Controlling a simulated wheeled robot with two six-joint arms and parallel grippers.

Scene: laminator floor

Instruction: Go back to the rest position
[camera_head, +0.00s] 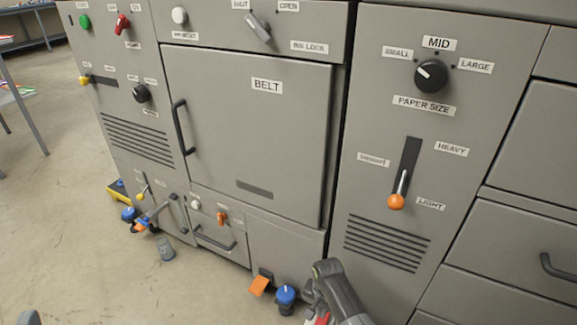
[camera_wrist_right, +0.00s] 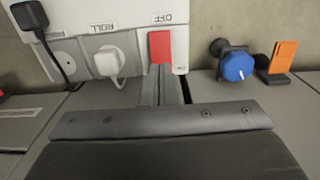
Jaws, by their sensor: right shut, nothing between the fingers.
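My right gripper (camera_head: 318,314) is low at the bottom of the head view, in front of the machine's base, and partly cut off by the frame edge. In the right wrist view its fingers (camera_wrist_right: 160,88) are together with nothing between them. Their tips are close to a red switch (camera_wrist_right: 160,47) on a white power strip (camera_wrist_right: 108,30) marked ROLL and OFF; I cannot tell whether they touch it. A small grey tip (camera_head: 28,317), likely part of my left gripper, shows at the bottom left; its jaws cannot be made out.
The grey machine front (camera_head: 250,130) fills most of the view. A blue-knobbed valve (camera_head: 286,295) and an orange tag (camera_head: 259,285) are beside my right gripper. A grey cup-like object (camera_head: 166,250) stands on the floor. Floor at left is mostly clear, with a table (camera_head: 40,35) behind.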

